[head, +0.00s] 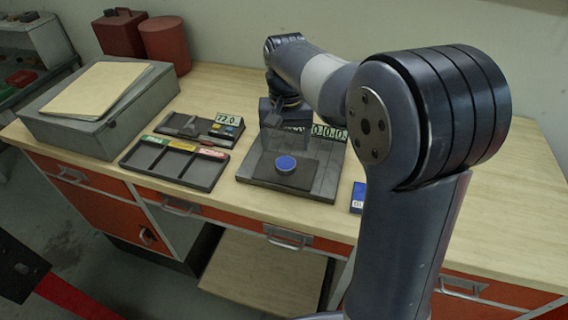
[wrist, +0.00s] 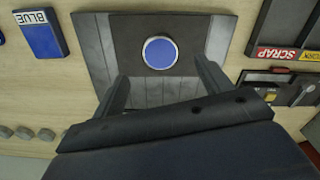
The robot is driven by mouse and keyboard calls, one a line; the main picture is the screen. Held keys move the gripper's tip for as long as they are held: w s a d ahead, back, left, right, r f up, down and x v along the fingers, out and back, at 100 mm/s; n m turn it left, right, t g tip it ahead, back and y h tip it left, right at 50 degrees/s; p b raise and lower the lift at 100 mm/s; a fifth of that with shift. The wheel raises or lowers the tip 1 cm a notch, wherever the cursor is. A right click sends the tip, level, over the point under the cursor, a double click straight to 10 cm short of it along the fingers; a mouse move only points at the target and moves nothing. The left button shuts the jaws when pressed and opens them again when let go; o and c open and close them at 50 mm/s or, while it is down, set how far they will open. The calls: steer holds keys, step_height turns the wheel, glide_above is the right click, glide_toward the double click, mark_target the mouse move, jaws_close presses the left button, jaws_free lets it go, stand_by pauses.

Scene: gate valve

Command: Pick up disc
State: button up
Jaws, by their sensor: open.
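The disc (head: 286,163) is a small blue round piece with a pale rim. It lies on the dark plate of a grey device with a number display (head: 329,132) in the head view. In the wrist view the disc (wrist: 160,52) is at the upper middle, beyond the fingertips. My gripper (wrist: 160,85) is open and empty, its two fingers pointing toward the device, with the disc apart from them. In the head view my gripper is above the back of the device, and its fingers are hard to make out.
A sorting tray (head: 176,161) with coloured labels lies left of the device; its SCRAP label (wrist: 277,53) shows in the wrist view. A blue box (wrist: 41,36) marked BLUE stands on the other side. Several grey round pieces (wrist: 24,132) lie on the bench. A grey case (head: 100,108) sits far left.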

mark_target(285, 163)
step_height(285, 163, down, 6)
steer(key=shift+f+p, duration=0.25)
steer(key=shift+p, duration=0.2)
steer(key=shift+c, duration=0.3)
steer(key=c, duration=1.3)
steer(key=shift+o, duration=0.2)
steer(key=shift+r, duration=0.1)
